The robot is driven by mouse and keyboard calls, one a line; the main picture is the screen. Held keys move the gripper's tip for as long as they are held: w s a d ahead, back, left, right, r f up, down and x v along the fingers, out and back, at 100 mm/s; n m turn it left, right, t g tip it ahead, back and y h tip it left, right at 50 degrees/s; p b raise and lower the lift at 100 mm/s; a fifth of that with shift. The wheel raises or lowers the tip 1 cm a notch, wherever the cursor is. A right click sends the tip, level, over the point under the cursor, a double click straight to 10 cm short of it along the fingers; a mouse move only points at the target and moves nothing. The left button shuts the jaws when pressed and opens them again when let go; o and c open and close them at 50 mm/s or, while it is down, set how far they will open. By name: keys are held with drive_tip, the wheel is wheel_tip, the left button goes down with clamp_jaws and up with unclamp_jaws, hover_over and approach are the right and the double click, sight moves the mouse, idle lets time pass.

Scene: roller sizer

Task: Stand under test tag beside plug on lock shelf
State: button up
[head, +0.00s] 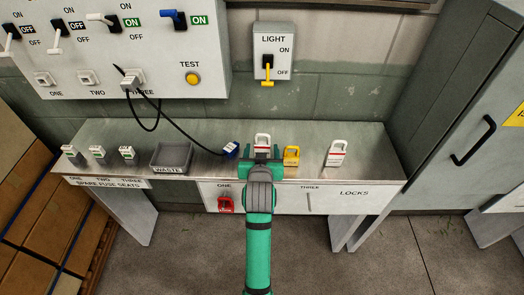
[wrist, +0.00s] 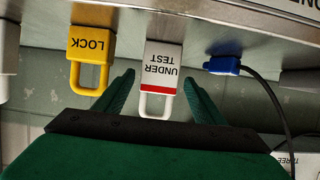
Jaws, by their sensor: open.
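The under test tag (head: 262,140) is a white tag with a loop, on the metal lock shelf (head: 222,133). In the wrist view the tag (wrist: 163,58), lettered UNDER TEST above a red stripe, shows between the fingers of my gripper (wrist: 159,78). My gripper (head: 262,158) is open around the tag and hides its lower part in the head view. Whether the fingers touch it cannot be told. The blue plug (head: 231,149) lies on the shelf just left of the tag, with a black cord; it also shows in the wrist view (wrist: 222,65).
A yellow lock (head: 291,156) stands close right of my gripper. Another white tag (head: 337,153) stands farther right. A grey waste tray (head: 171,157) and several small fuses sit left. A red lock (head: 225,204) hangs on the shelf front. The cord (head: 180,127) arches behind the plug.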

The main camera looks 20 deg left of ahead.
drive_tip(key=v, duration=1.2)
drive_tip(key=s+d+f+m+t+h, duration=0.1)
drive_tip(key=s+d+f+m+h, duration=0.1)
drive_tip(key=s+d+f, duration=0.95)
drive_tip(key=s+d, duration=0.2)
drive_tip(key=s, duration=0.9)
drive_tip(key=s+d+m+t+h, duration=0.1)
drive_tip(key=s, duration=1)
drive_tip(key=shift+s+d+f+t+h, duration=0.3)
drive_tip(key=shift+s+d+f, duration=0.1)
drive_tip(key=shift+f, duration=0.1)
